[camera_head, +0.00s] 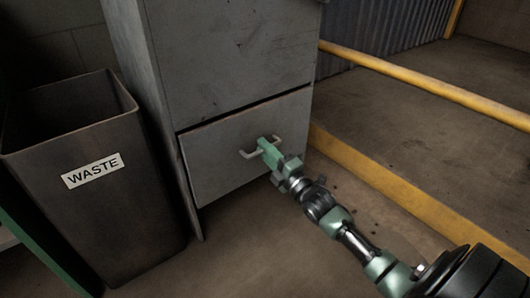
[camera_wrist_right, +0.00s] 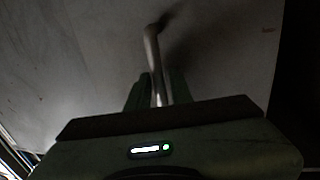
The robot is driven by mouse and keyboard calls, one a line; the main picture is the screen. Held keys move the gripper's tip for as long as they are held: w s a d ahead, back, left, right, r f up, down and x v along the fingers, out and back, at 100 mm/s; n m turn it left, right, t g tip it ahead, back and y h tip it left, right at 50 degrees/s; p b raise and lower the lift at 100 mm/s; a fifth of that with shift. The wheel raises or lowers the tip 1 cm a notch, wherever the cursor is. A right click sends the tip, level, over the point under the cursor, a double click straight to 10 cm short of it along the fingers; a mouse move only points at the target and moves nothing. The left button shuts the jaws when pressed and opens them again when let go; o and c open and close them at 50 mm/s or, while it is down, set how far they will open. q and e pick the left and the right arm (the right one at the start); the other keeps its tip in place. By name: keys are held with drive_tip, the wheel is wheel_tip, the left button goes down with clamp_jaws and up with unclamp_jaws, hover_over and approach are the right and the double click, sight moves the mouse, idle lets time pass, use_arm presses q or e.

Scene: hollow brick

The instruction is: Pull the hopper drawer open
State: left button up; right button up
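The hopper drawer (camera_head: 225,165) is the grey lower front of a tall metal cabinet. A dark gap runs along its top edge; I cannot tell how far it stands out, if at all. Its pale bar handle (camera_head: 249,154) is at the middle of the front. My right gripper (camera_head: 266,147) is at the handle, its green fingers on either side of the bar. In the right wrist view the handle (camera_wrist_right: 151,45) runs down between the two close fingers (camera_wrist_right: 159,93), which appear closed on it. My left gripper is not in view.
A dark bin labelled WASTE (camera_head: 70,130) stands left of the cabinet (camera_head: 230,50). A yellow-edged raised step (camera_head: 400,190) and a yellow rail (camera_head: 430,85) lie to the right. The floor (camera_head: 250,255) before the drawer is clear except for my right arm.

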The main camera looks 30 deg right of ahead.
clamp_jaws()
idle(1.4)
